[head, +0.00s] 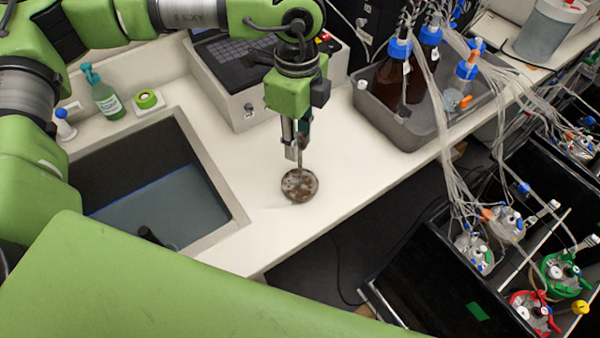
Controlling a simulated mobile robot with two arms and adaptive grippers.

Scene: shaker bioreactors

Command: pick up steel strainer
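The steel strainer (299,186) is a small round, brownish-grey disc at the white counter, between the sink and the counter's front edge. My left gripper (300,158) points straight down just above it, with its fingertips at or very near the strainer's far side. The fingers look close together from this angle. I cannot tell whether they touch or grip the strainer, or whether it rests on the counter. My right gripper is not in view.
A sink (155,195) opens to the left. A laptop-like device (240,70) stands behind my gripper. A grey tub (400,125) with blue-capped bottles stands to the right. Tubes run to shaker vessels (565,275) at lower right. A green soap bottle (104,97) stands behind the sink.

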